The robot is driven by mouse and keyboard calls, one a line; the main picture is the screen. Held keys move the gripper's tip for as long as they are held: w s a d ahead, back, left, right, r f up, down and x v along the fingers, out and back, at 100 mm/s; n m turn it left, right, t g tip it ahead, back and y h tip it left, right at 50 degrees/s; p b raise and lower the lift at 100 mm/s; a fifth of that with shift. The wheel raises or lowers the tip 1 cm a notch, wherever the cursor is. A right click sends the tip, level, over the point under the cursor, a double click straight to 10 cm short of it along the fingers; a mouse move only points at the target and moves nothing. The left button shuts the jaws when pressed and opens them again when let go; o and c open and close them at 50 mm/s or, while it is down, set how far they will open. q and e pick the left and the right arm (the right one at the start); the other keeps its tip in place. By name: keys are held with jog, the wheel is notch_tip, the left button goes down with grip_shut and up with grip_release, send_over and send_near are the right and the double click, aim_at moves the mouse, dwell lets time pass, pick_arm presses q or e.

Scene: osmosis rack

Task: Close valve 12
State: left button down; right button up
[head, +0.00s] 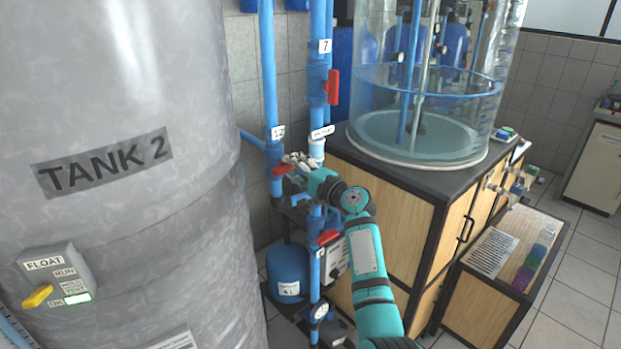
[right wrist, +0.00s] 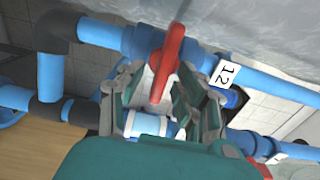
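Valve 12's red handle (head: 283,169) is on the blue vertical pipe beside the grey tank, below a white "12" label (head: 278,132). In the right wrist view the red handle (right wrist: 166,60) lies across the blue pipe, near the "12" label (right wrist: 224,74). My right gripper (head: 297,163) is at this handle. In the right wrist view my right gripper (right wrist: 158,85) is open, with one finger on each side of the handle's end. A gap shows on both sides of the handle. My left gripper is not in view.
The grey TANK 2 (head: 110,220) fills the left. Another pipe carries valve 7's red handle (head: 332,87) above and another red handle (head: 328,237) below. A wooden cabinet (head: 400,215) with a clear cylindrical tank (head: 420,135) stands right of my arm. Open floor lies at far right.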

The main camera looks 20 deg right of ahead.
jog(key=v, duration=1)
jog(key=shift+s, duration=0.35)
jog(key=shift+d, duration=0.15)
jog(key=s+a+f+n+g+h, duration=0.1)
jog(key=s+f+n+g+h, duration=0.15)
jog(key=f, duration=1.45)
jog(key=s+a+f+n+g+h, duration=0.15)
jog(key=s+f+g, duration=0.25)
jog(key=f, duration=1.4)
jog(key=s+a+f+n+g+b, duration=0.15)
jog(key=s+f+n+g, duration=0.25)
jog(key=s+f, duration=1.4)
jog(key=s+f+n+g, duration=0.1)
jog(key=s+f+n, duration=0.2)
jog(key=s, duration=0.8)
jog(key=s+f+n+g+h, duration=0.1)
jog(key=s+f+n+g, duration=0.1)
jog(key=s+f, duration=0.6)
jog(key=s+f+n+g+h, duration=0.1)
jog(key=s+f, duration=0.5)
jog(key=s, duration=1)
jog(key=n+g, duration=0.1)
jog(key=n, duration=0.1)
jog(key=shift+a+n, duration=0.25)
jog(key=shift+n, duration=0.15)
